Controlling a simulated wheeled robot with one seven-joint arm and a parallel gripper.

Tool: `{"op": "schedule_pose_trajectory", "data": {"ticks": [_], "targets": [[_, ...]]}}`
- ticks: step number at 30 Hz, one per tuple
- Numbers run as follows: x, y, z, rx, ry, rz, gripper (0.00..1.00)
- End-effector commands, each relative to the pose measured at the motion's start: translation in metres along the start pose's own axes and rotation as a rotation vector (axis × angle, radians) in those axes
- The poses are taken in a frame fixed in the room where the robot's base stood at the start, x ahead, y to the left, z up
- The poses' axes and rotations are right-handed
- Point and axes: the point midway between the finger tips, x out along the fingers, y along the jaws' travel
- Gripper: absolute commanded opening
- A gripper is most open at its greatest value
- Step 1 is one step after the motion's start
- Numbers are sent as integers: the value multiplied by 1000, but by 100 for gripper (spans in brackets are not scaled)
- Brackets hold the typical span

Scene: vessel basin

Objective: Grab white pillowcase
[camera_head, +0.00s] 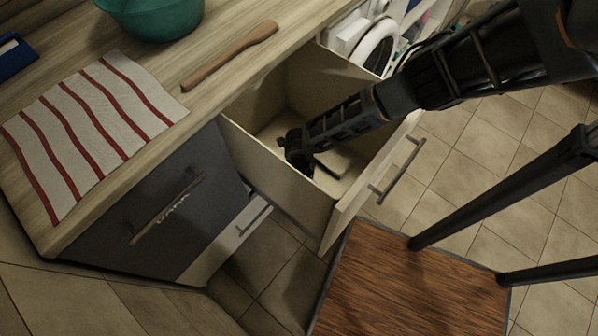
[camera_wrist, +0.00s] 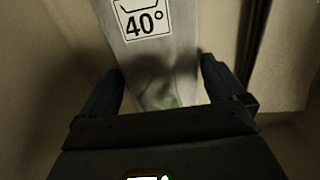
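A pale flat item (camera_head: 342,161), perhaps the white pillowcase, lies in the open drawer (camera_head: 335,218) and is partly hidden by my arm. In the wrist view, a pale grey-white item (camera_wrist: 165,60) with a printed "40°" wash mark lies ahead of and between my fingers; I cannot tell for sure that it is the pillowcase. My gripper (camera_head: 297,150) is down inside the drawer, near its left wall. In the wrist view my gripper (camera_wrist: 165,90) has its fingers wide apart on either side of the item, with no clear grip on it.
A wooden counter (camera_head: 225,45) holds a red-striped cloth (camera_head: 95,125), a wooden utensil (camera_head: 230,55) and a green bowl (camera_head: 155,18). A dark cabinet front (camera_head: 150,215) and a lower open drawer (camera_head: 225,240) stand below. A wooden stool or chair seat (camera_head: 410,285) is close in front of the drawer.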

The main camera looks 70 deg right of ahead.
Motion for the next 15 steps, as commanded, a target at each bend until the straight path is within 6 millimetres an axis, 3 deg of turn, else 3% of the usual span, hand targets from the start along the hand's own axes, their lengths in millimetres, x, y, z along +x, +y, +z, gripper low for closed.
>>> {"op": "schedule_pose_trajectory", "data": {"ticks": [15], "targets": [[0, 0, 0, 0, 0, 0, 48]]}}
